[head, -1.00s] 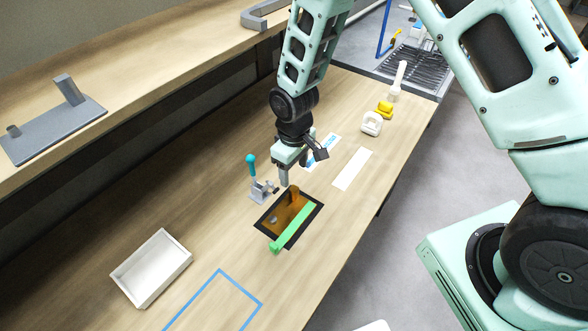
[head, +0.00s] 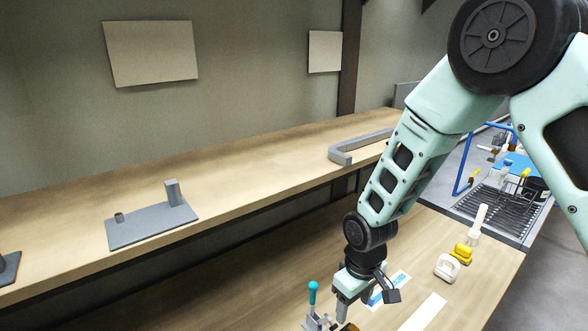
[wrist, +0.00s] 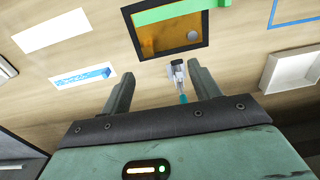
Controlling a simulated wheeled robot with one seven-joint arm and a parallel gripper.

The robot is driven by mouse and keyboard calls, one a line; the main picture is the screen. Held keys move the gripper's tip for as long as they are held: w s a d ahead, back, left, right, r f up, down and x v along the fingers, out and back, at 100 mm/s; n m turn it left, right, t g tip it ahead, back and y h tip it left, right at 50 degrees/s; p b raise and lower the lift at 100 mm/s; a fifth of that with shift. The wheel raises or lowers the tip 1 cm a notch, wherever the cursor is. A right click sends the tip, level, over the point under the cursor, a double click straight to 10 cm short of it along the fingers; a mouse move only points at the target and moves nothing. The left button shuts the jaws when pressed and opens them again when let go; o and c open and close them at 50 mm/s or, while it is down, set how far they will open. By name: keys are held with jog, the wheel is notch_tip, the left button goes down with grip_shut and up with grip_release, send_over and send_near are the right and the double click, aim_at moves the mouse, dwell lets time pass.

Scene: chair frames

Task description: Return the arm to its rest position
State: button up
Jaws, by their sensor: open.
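My gripper (head: 350,302) hangs above the wooden bench at the lower middle of the head view, pointing down, with my arm bent above it. In the wrist view my gripper (wrist: 160,88) shows its two fingers spread apart with nothing held between them. A teal-knobbed toggle clamp (head: 312,297) stands just left of it in the head view. In the wrist view the clamp (wrist: 178,75) appears beyond and between the fingers. An amber plate in a black frame (wrist: 172,48) with a green bar (wrist: 175,12) across it lies on the bench past the fingertips.
A white tray (wrist: 292,70) stands at the right in the wrist view. A grey fixture (head: 150,224) and a grey channel piece (head: 358,146) sit on the upper shelf. White (head: 446,267) and yellow (head: 461,253) objects and a white strip (head: 424,313) lie right of my gripper.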

jog(key=s+r+b, duration=0.3)
jog(key=s+r, duration=0.3)
jog(key=s, duration=0.5)
jog(key=s+r+b, duration=0.3)
jog(key=s+r, duration=0.3)
jog(key=s, duration=0.5)
jog(key=shift+a+n, duration=0.3)
jog(key=shift+n, duration=0.1)
